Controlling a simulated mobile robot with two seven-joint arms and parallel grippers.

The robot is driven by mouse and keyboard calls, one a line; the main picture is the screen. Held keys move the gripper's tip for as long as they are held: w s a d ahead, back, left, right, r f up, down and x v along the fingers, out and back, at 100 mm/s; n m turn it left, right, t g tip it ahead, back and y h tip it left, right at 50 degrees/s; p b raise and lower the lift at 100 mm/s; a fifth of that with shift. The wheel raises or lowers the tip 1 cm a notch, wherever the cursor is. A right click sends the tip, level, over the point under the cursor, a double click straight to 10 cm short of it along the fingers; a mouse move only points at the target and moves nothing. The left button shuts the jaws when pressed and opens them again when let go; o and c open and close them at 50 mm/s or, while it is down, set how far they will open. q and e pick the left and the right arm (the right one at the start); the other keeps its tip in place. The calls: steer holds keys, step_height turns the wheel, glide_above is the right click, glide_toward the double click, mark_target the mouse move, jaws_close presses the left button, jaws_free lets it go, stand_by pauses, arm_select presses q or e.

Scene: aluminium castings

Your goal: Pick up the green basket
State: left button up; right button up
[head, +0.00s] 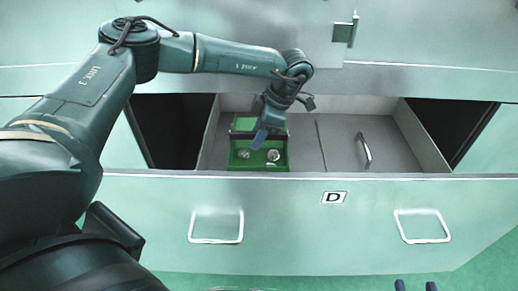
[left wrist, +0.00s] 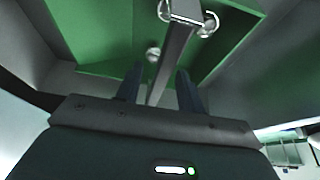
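The green basket (head: 280,165) sits in the left part of an open drawer, with small shiny metal parts inside. It also shows in the left wrist view (left wrist: 95,38), where a grey bar (left wrist: 172,55) runs across it. My left gripper (head: 261,138) is over the basket, pointing down. In the left wrist view its two fingers (left wrist: 160,88) are apart, one on each side of the bar, with gaps visible. The arm and hand hide part of the basket's back. Only the fingertips of my right gripper (head: 416,286) show at the bottom edge of the head view, apart and empty.
The drawer (head: 270,215), labelled D, has two white front handles. A grey panel with a metal handle (head: 364,148) fills the drawer's right part. A cabinet front (head: 420,80) rises behind the drawer.

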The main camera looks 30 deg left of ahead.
arm_select(q)
steer(key=shift+f, duration=0.25)
stand_by(0.4)
steer(key=shift+c, duration=0.4)
jaws_close()
stand_by(1.0)
